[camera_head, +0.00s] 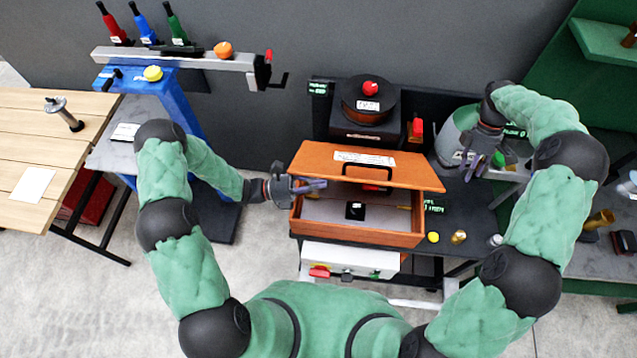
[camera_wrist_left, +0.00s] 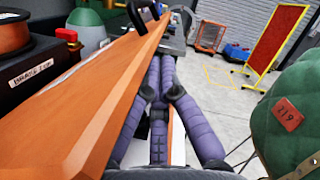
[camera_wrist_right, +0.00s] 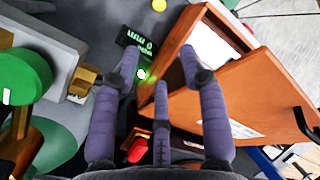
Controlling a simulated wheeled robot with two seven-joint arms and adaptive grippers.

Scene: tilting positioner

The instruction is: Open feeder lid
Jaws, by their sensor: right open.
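The feeder is an orange box (camera_head: 355,235) on the black bench. Its orange lid (camera_head: 410,172), with a black handle (camera_head: 368,164), is tilted up, and the inside shows under its front edge. The lid also shows in the left wrist view (camera_wrist_left: 75,115) and the right wrist view (camera_wrist_right: 262,95). My left gripper (camera_head: 318,185) is at the lid's left end, its fingers in the gap between lid and box. Its fingertips are close together; whether they grip is unclear. My right gripper (camera_head: 472,163) is open and empty, right of the lid and apart from it.
A black round unit with a red knob (camera_head: 370,89) stands behind the feeder. A grey container (camera_head: 455,140) is near my right gripper. Small yellow and brass parts (camera_head: 458,237) lie on the bench right of the box. A blue stand (camera_head: 178,100) is at the left.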

